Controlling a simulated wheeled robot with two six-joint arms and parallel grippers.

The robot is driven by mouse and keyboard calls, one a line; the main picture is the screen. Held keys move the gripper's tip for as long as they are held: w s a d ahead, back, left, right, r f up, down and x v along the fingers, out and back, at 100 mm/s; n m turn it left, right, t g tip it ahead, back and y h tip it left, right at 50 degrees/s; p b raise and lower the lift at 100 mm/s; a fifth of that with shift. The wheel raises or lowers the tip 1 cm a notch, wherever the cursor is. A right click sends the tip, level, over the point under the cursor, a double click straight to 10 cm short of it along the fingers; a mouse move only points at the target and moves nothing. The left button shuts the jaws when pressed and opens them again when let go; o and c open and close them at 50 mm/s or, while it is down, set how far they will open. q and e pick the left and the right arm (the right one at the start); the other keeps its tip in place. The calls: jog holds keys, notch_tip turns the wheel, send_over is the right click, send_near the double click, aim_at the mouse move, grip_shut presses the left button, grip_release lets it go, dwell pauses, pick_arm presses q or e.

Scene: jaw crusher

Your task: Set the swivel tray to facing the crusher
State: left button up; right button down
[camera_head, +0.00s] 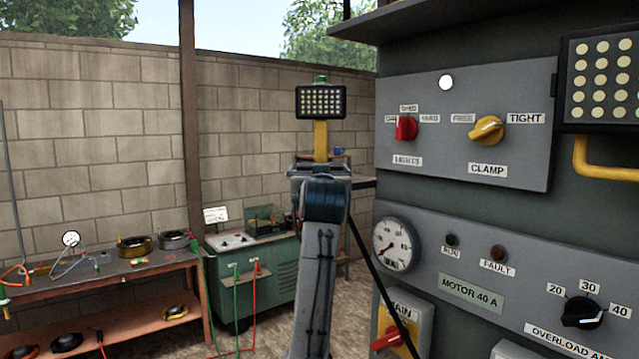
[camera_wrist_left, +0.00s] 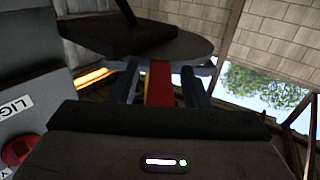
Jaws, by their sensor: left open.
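In the left wrist view, a round grey plate (camera_wrist_left: 195,47), which looks like the swivel tray, lies just beyond my left gripper (camera_wrist_left: 160,72). A dark flat slab (camera_wrist_left: 120,38) overlaps the plate. The gripper's two dark fingers are apart, and a red strip (camera_wrist_left: 159,84) shows between them. I cannot tell whether a finger touches the strip or the plate. In the head view my left arm rises through the middle and its wrist hides the fingertips. The tray cannot be made out clearly there, so I cannot tell its facing. My right gripper is not in view.
A large grey control panel (camera_head: 470,165) fills the right side, close to my left arm. A lamp (camera_head: 320,101) on a yellow post stands behind the arm. A bench (camera_head: 110,275) with tools and a green cabinet (camera_head: 262,270) stand along the brick wall.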

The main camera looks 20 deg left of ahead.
pick_arm(q)
jog(key=b+v, duration=0.5)
jog(key=v, duration=0.5)
